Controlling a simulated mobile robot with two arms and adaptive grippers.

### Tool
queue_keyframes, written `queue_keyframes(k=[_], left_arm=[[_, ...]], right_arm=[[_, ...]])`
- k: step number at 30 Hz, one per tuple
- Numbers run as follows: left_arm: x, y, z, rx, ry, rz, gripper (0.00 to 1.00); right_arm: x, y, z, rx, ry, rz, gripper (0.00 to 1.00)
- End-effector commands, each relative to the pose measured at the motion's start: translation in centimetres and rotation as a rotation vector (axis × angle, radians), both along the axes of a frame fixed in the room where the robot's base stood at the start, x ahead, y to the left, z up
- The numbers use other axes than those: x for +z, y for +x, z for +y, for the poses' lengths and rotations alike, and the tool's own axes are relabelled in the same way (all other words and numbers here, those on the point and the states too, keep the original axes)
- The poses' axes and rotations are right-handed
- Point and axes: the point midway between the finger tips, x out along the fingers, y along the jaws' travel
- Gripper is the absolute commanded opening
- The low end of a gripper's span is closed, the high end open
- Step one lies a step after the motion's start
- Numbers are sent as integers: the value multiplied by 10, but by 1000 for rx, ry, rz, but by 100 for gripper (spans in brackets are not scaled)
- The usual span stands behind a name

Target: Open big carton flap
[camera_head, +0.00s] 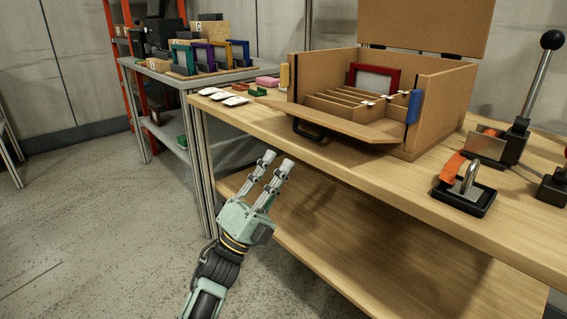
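The big carton (437,97) stands on the wooden workbench. Its front flap (335,121) is folded outward and slopes down toward the bench's front edge. A black handle (309,131) shows by the flap's left part. A large brown panel (424,25) stands upright at the carton's back. Inside are thin dividers and a red frame (374,68). A blue piece (413,106) is at the right front corner. My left gripper (277,161) is in front of the bench edge, below and left of the flap, apart from it. Its two fingers are spread with nothing between them. My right gripper is out of view.
A second table (165,73) holds coloured frames. Open floor lies left.

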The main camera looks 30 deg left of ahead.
Motion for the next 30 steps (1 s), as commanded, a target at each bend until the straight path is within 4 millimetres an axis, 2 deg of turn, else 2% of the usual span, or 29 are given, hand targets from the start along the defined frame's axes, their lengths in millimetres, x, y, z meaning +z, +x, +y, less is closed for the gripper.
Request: queue_keyframes(k=[4, 9, 11, 21, 30], left_arm=[[0, 0, 0, 1, -1, 0, 16], [4, 1, 0, 22, 26, 12, 1], [8, 1, -1, 46, 58, 23, 0], [18, -1, -6, 288, 442, 126, 0], [20, -17, -8, 459, 856, 179, 0]], right_arm=[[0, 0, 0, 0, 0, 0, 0], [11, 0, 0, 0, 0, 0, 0], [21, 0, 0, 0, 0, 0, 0], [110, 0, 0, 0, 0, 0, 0], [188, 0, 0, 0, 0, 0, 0]])
